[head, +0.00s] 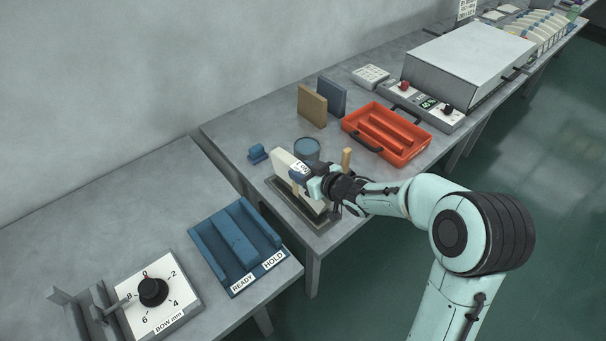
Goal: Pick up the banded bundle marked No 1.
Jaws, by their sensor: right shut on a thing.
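A cream-white banded bundle (283,162) stands on edge in a dark shallow tray (272,186) near the front edge of the middle table. A small white label with black print shows on its top edge, partly covered, and I cannot read all of it. My right gripper (304,176) comes in from the right and is shut on the bundle near its upper right end. The gripper hides that end. I cannot tell whether the bundle's bottom touches the tray. My left gripper is not in view.
A small blue block (257,154), a round blue-grey pot (307,149) and a wooden peg (346,159) stand close by. Behind are tan (312,106) and slate boards (331,95) and an orange tray (402,123). A blue two-channel rack (222,254) marked READY and HOLD sits front left.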

